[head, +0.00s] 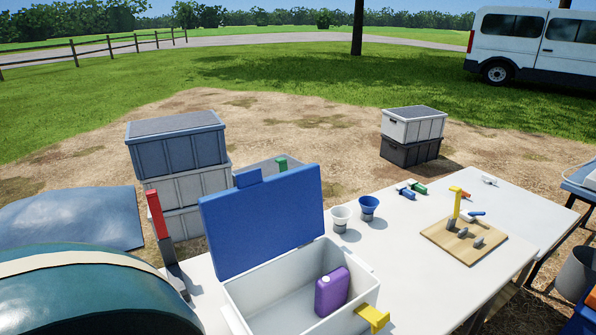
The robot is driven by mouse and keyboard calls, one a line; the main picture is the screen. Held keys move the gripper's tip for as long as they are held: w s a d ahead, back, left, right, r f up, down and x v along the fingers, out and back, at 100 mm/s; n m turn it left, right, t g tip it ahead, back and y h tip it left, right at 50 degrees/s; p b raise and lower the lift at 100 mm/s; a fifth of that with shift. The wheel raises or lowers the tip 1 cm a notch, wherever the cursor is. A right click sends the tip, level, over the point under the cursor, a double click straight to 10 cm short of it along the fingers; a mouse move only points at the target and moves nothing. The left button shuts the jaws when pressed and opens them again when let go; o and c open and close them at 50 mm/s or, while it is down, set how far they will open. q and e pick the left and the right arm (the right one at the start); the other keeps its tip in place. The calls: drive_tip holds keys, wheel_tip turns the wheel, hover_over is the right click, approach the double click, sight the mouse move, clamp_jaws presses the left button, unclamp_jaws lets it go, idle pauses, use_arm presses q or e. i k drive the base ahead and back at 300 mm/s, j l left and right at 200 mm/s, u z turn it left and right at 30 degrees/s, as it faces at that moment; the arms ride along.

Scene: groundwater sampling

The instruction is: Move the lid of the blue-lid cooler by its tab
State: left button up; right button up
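The white cooler (292,327) stands at the near left end of the white table. Its blue lid (265,225) is open and stands up at the cooler's back edge, tilted backward. A small blue tab (249,178) sticks up from the lid's top edge, left of its middle. A purple jug (332,291) is inside the cooler, toward the right. A yellow piece (373,317) juts from the cooler's right side. Neither of my grippers is in view.
A red-handled upright lever (156,214) stands left of the lid. A white cup (341,217) and blue cup (368,206) stand right of it. A wooden board (465,238) with a yellow post lies farther right. Stacked crates (178,152) stand behind. The front right tabletop is clear.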

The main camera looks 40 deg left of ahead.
sight(248, 225)
drive_tip(key=u, duration=1.55)
